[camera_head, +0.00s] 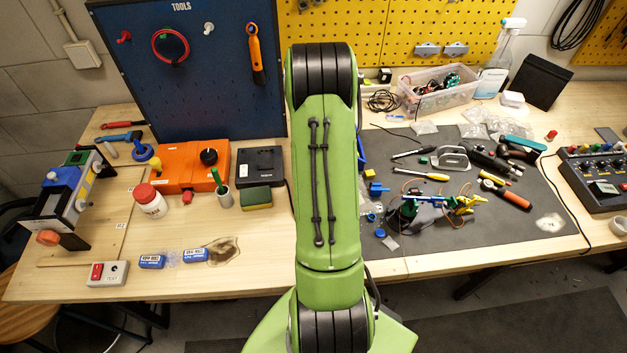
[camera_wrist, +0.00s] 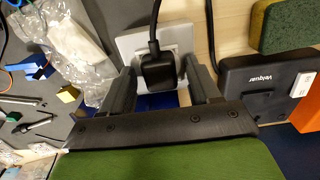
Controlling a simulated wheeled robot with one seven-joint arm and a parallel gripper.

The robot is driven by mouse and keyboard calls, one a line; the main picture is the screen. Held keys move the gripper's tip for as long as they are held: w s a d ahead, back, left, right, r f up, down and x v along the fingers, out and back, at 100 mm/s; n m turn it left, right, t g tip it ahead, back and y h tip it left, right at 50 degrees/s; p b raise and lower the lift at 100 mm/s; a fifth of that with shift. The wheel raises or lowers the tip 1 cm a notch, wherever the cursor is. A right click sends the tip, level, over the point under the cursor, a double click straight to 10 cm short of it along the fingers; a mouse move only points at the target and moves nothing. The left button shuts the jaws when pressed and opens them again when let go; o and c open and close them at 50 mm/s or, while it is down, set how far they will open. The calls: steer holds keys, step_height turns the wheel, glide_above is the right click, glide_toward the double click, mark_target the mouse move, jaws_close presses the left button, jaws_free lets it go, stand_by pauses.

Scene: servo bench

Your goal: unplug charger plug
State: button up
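The black charger plug (camera_wrist: 158,72) sits against a pale grey socket plate (camera_wrist: 180,38) in the wrist view. Its black cable (camera_wrist: 154,28) runs up and away from it. My gripper (camera_wrist: 160,74) is open, with one dark finger on each side of the plug. A small gap shows between each finger and the plug, so neither appears to touch it. In the head view my green arm hides my gripper, the plug and the socket. The black charger (camera_wrist: 265,80) lies to the right in the wrist view and also shows in the head view (camera_head: 261,165).
A green and yellow sponge (camera_head: 257,198) lies by the charger. Left of it stand an orange box (camera_head: 180,172) and a white jar (camera_head: 150,204). The dark mat (camera_head: 450,245) right of my arm holds several tools. A blue tool board (camera_head: 200,95) stands behind.

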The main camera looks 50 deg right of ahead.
jaws_close()
steer(key=shift+r+p, duration=2.05)
steer(key=shift+r, duration=1)
